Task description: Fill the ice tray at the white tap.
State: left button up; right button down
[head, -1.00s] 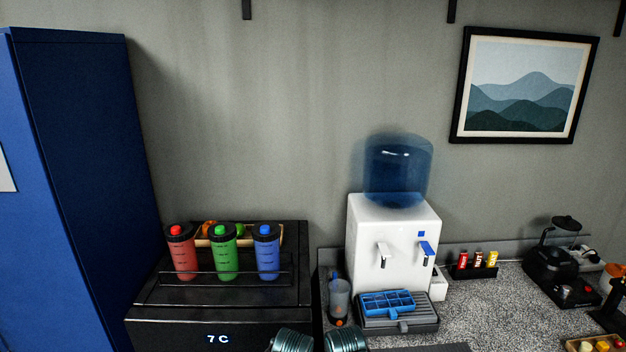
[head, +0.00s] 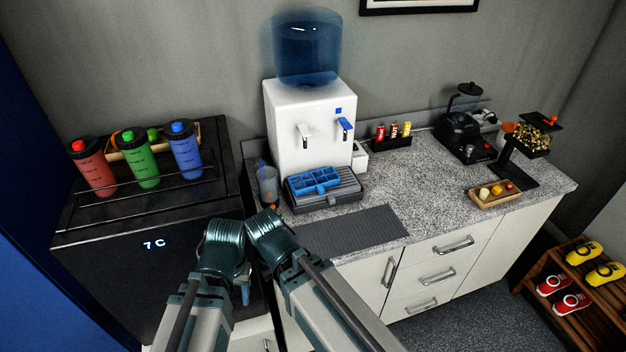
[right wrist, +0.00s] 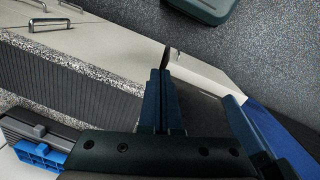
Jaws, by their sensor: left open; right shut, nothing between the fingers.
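The blue ice tray (head: 315,179) lies flat on the grey drip tray (head: 343,198) of the white water dispenser (head: 287,105). Its corner also shows at the lower left of the right wrist view (right wrist: 42,153). The white tap (head: 305,134) is on the left above the tray; the tap with the blue lever (head: 346,128) is to its right. My left gripper (head: 244,292) is partly hidden between my arms, low in front of the counter, open and away from the tray. My right gripper (right wrist: 163,78) is shut and empty in its wrist view, below the tray's level. Whether the tray holds water cannot be told.
A clear jug (head: 267,186) stands left of the drip tray. A dark ribbed mat (head: 350,230) lies in front of it. Bottles stand on the black fridge (head: 150,232) at left.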

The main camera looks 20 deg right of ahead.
jog(key=w+d+r+t+y+p, duration=0.1)
jog(key=w+r+t+y+p, duration=0.2)
jog(key=w+r, duration=0.45)
jog(key=w+d+r+t+y+p, duration=0.25)
jog(key=w+r+t, duration=0.2)
jog(key=w, duration=0.55)
jog(key=w+d+r+m+t+h+p, duration=0.1)
jog(key=w+d+r+t+h+p, duration=0.1)
jog(key=d+r, duration=0.4)
jog(key=w+d+r+m+t+h+p, duration=0.1)
jog(key=w+d+r+m+t+p, duration=0.1)
jog(key=w+d+r+t, duration=0.3)
notch_tip(320, 180, up, 3)
jog(key=shift+w+d+t+h, duration=0.25)
jog(key=shift+d+t+h, duration=0.15)
jog(key=shift+d, duration=0.55)
jog(key=b, duration=0.3)
send_over(304, 130)
jog(key=s, duration=0.4)
notch_tip(304, 130, down, 2)
jog(key=f, duration=0.1)
jog(key=f+b, duration=0.3)
jog(key=shift+d+f, duration=0.25)
